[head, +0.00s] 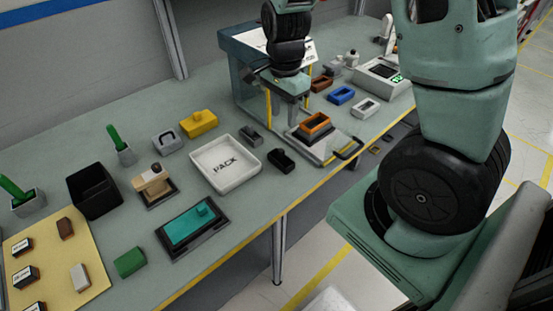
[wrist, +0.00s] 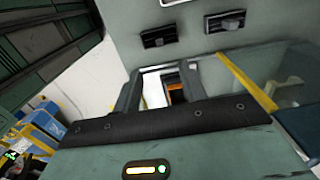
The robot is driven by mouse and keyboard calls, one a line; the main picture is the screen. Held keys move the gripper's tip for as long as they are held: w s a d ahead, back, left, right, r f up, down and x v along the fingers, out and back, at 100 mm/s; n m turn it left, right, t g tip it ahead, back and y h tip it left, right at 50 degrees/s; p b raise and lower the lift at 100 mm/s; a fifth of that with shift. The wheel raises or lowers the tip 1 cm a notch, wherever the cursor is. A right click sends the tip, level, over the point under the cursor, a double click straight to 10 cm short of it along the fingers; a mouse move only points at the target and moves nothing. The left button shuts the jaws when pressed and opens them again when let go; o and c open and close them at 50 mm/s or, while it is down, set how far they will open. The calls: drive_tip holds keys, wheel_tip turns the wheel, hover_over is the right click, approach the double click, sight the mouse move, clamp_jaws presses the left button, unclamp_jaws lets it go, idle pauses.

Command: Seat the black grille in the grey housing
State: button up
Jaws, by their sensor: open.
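My gripper (head: 291,112) is open and empty, above the orange housing (head: 316,122) in the press-like station. The wrist view shows a bit of that orange housing (wrist: 176,90) between the fingers (wrist: 160,88). The black piece that looks like the grille (head: 282,160) lies on the bench right of the white PACK tray; it also shows in the wrist view (wrist: 159,36). The grey housing (head: 365,108), a light grey open frame, appears on the bench right of the station, beside a blue one.
The station's clear-walled frame (head: 243,85) with yellow edges stands close around my gripper. A plate with a black handle (head: 349,149) lies at its front. The white PACK tray (head: 226,184) is to the left. Blue (head: 341,96) and brown-orange (head: 321,84) housings stand nearby.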

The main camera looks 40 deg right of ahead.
hover_over(281, 150)
drive_tip(key=f, duration=0.6)
drive_tip(key=shift+d+f, duration=0.3)
drive_tip(key=shift+a+f+p, duration=0.15)
drive_tip(key=shift+f+p, duration=0.35)
drive_tip(key=shift+f, duration=0.9)
drive_tip(key=shift+a+f+p, duration=0.1)
drive_tip(key=shift+f+p, duration=0.35)
drive_tip(key=shift+f, duration=0.9)
clamp_jaws()
